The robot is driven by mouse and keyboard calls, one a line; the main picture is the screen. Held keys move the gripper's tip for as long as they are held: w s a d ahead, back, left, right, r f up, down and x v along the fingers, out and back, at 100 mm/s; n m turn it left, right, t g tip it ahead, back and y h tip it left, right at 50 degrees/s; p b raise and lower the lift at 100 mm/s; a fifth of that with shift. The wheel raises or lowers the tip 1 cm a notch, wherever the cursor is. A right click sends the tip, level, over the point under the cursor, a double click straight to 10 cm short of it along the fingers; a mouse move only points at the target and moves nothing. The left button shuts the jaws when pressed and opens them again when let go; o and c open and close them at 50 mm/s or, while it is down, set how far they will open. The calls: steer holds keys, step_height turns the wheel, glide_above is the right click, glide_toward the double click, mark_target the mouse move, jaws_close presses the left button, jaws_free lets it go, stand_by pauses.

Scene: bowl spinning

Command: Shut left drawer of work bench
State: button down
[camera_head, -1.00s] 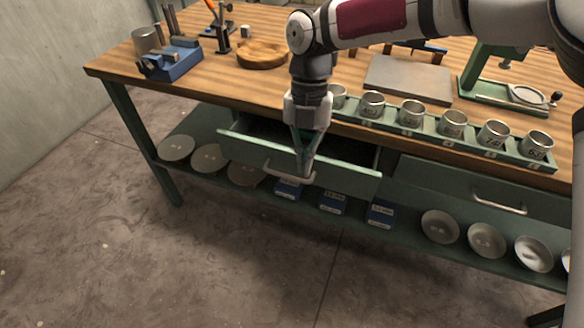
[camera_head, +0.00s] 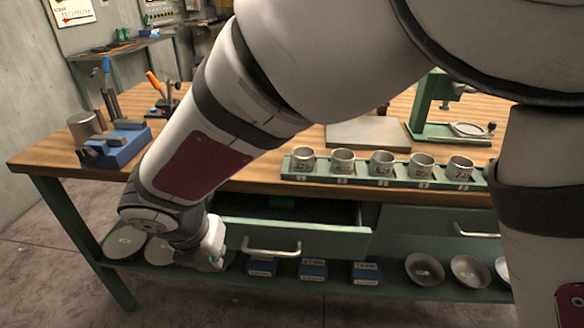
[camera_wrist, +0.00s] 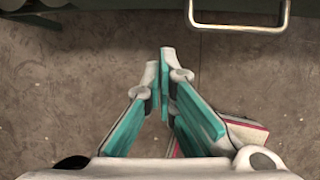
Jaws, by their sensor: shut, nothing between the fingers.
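The left drawer (camera_head: 325,236) of the green work bench stands partly open, with its dark inside showing behind the front panel. Its metal bar handle (camera_head: 271,250) is on the front; the handle also shows at the top right of the wrist view (camera_wrist: 240,28). My gripper (camera_head: 217,260) is in front of the bench, left of the handle and apart from it. In the wrist view my gripper (camera_wrist: 163,70) has its teal fingers together over the floor, with nothing between them. My arm hides the left end of the drawer.
The right drawer (camera_head: 440,219) looks shut. Metal cups (camera_head: 342,161) stand in a green rack on the wooden top (camera_head: 40,153). Blue boxes (camera_head: 312,268) and metal bowls (camera_head: 424,269) sit on the lower shelf.

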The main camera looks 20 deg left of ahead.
steer(key=shift+w+a+f+b, duration=0.2)
steer(key=shift+w+f, duration=0.55)
steer(key=shift+w, duration=0.2)
steer(key=shift+w+a+f+b, duration=0.15)
steer(key=shift+w+a+f, duration=0.1)
steer(key=shift+w+f, duration=0.6)
steer(key=shift+w+a+f+b, duration=0.2)
steer(key=shift+w+f, duration=0.4)
steer(key=shift+w, duration=0.45)
steer(key=w+p, duration=0.1)
steer(key=w, duration=0.2)
steer(key=w+a+p, duration=0.1)
steer(key=w, duration=0.2)
steer(key=w+a, duration=0.1)
steer(key=w, duration=0.2)
steer(key=shift+w+a+p, duration=0.15)
steer(key=shift+w+p, duration=0.15)
steer(key=shift+p, duration=0.1)
